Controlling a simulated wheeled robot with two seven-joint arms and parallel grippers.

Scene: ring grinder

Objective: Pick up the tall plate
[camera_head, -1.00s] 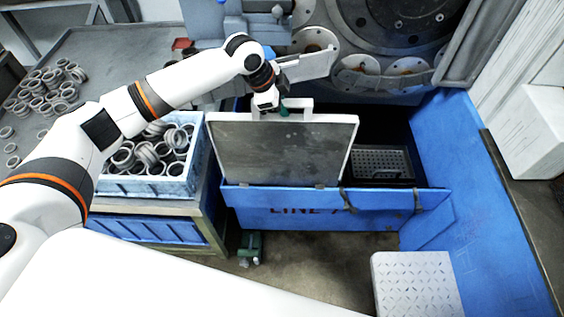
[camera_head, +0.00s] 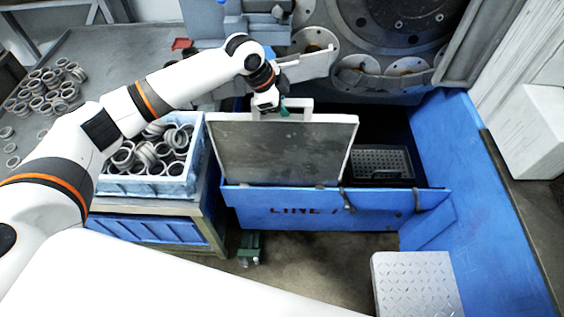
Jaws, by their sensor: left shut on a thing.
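The tall plate (camera_head: 282,152) is a grey panel with a pale rim and a handle (camera_head: 299,103) on its top edge. It stands nearly upright, leaning, behind the front wall of the blue bin marked LINE. My left gripper (camera_head: 268,108) is at the left part of the handle and is shut on it. The fingertips are small and partly hidden against the handle. The plate's lower edge meets the blue front wall; I cannot tell whether it touches. My right gripper is not in view.
A blue crate of metal rings (camera_head: 120,186) stands left of the plate. A dark perforated basket (camera_head: 382,163) sits in the bin at right. The grinder (camera_head: 400,25) with round discs is behind. A blue wall (camera_head: 450,150) bounds the right side, and a metal step (camera_head: 415,285) is in front.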

